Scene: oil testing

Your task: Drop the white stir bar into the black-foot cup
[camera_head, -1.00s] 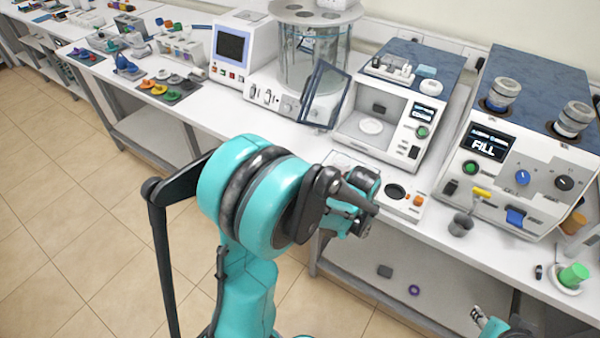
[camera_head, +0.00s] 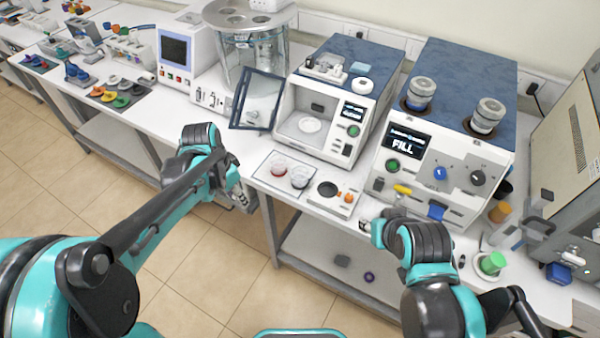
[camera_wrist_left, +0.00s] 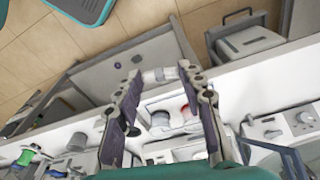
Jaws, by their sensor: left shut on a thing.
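My left gripper (camera_head: 238,196) is at the front edge of the bench, left of and in front of the two cups. In the left wrist view its fingers are shut on the white stir bar (camera_wrist_left: 160,75), which spans the fingertips. The clear black-foot cup (camera_head: 300,177) stands on a pale tray (camera_head: 264,179), right of a red-foot cup (camera_head: 278,166). In the left wrist view the black-foot cup (camera_wrist_left: 160,121) lies beyond the bar, between the fingers. My right gripper (camera_head: 370,229) is low at the bench's front edge; its jaw opening is unclear.
A small device with a dark round plate (camera_head: 328,190) and orange knob stands right of the cups. An open-chambered instrument (camera_head: 308,125) is behind them, and the FILL machine (camera_head: 440,165) is at right. A tilted dark-framed panel (camera_head: 257,100) stands behind left.

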